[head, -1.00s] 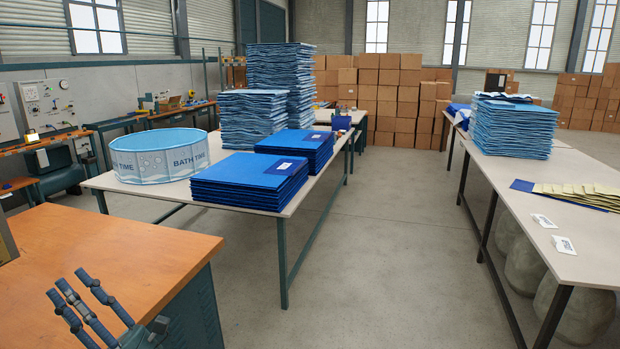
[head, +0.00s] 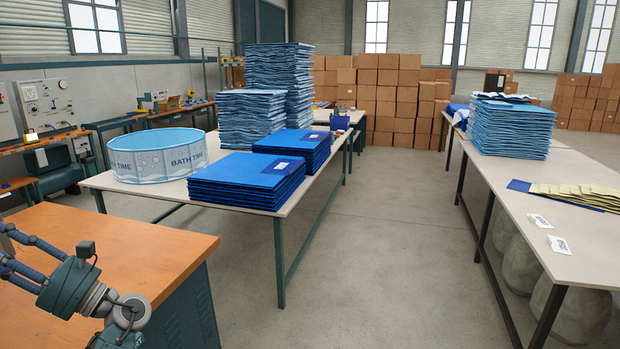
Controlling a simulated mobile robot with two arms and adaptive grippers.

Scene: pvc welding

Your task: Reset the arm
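My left gripper (head: 14,258) is at the lower left of the head view, over the orange-topped workbench (head: 150,248). Its dark jointed fingers point left and look spread apart, with nothing visible between them. Some of the finger ends are cut off by the picture's left edge. My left arm's wrist shows at the bottom left, in front of the bench's front side. My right gripper is not in view.
A long table (head: 300,196) holds a round BATH TIME pool (head: 158,160) and blue stacks (head: 247,181). Another table (head: 560,215) on the right carries a blue stack (head: 511,127) and yellowish sheets (head: 580,194). The floor (head: 385,245) between them is clear.

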